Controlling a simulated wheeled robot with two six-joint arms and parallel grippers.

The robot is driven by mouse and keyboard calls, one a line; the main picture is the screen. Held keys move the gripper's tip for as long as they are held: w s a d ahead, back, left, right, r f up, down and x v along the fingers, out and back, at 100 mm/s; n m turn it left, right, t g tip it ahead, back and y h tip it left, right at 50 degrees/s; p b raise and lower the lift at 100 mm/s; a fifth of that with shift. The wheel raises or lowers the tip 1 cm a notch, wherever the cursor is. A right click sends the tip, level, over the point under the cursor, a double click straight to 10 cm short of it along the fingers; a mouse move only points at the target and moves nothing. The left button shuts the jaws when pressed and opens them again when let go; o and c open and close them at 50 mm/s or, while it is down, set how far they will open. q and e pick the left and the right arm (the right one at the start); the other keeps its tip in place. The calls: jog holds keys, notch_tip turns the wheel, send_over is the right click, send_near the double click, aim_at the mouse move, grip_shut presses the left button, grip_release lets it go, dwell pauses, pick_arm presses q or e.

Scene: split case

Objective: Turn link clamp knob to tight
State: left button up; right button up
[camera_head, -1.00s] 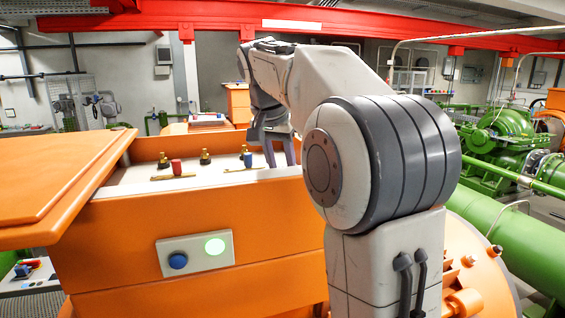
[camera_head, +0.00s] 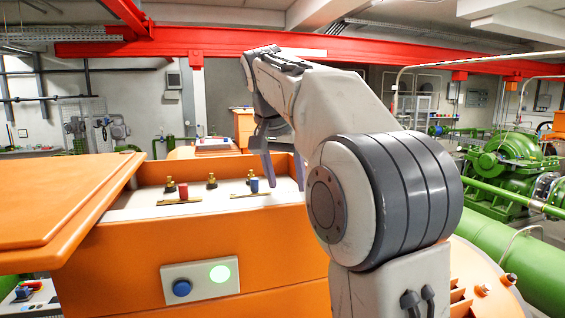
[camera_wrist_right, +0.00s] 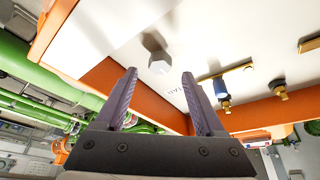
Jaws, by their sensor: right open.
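My right gripper (camera_head: 284,185) is open and points down over the right end of the orange box's white panel. In the right wrist view the gripper (camera_wrist_right: 159,75) shows two empty grey fingers. A pale grey hexagonal knob (camera_wrist_right: 160,64) on the white panel lies beyond and between the fingertips, apart from them. Dark lettering is beside it, too small to read. I cannot make this knob out in the head view. A red knob (camera_head: 183,191) and a blue knob (camera_head: 254,186) stand by brass bars; the blue knob (camera_wrist_right: 220,88) also shows in the wrist view. My left gripper is out of view.
Several brass studs (camera_head: 212,181) stand on the panel. The orange box (camera_head: 110,260) has raised walls and an open lid (camera_head: 65,205) at left. Green pipes (camera_head: 535,265) run at right.

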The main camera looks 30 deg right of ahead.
jog(key=v, duration=0.7)
jog(key=shift+p, duration=0.35)
